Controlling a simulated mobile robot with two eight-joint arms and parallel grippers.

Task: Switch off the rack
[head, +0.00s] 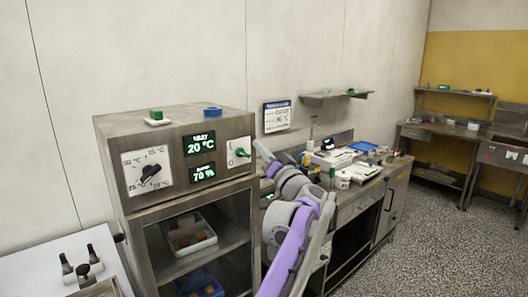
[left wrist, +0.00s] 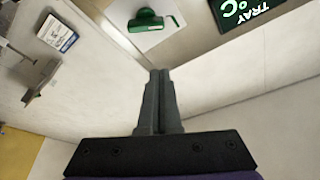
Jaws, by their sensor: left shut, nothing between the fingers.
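The rack (head: 175,127) is a steel cabinet at left centre in the head view. Its front has a black-pointer dial (head: 148,174), a display reading 20 °C (head: 200,143) and one reading 70 % (head: 203,172). At the right of its front is a white plate with a green switch handle (head: 241,152); the handle also shows at the top of the left wrist view (left wrist: 146,19). My left gripper (head: 259,147) is just right of the switch plate in the head view. In the left wrist view its fingers (left wrist: 158,74) are together and empty, apart from the handle. My right gripper is out of view.
Trays (head: 189,233) sit on the shelves inside the rack. A green block (head: 156,115) and a blue item (head: 213,112) are on its top. A cluttered workbench (head: 345,209) stands behind my arm. A wall shelf (head: 322,97) is above it. Open floor lies at right.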

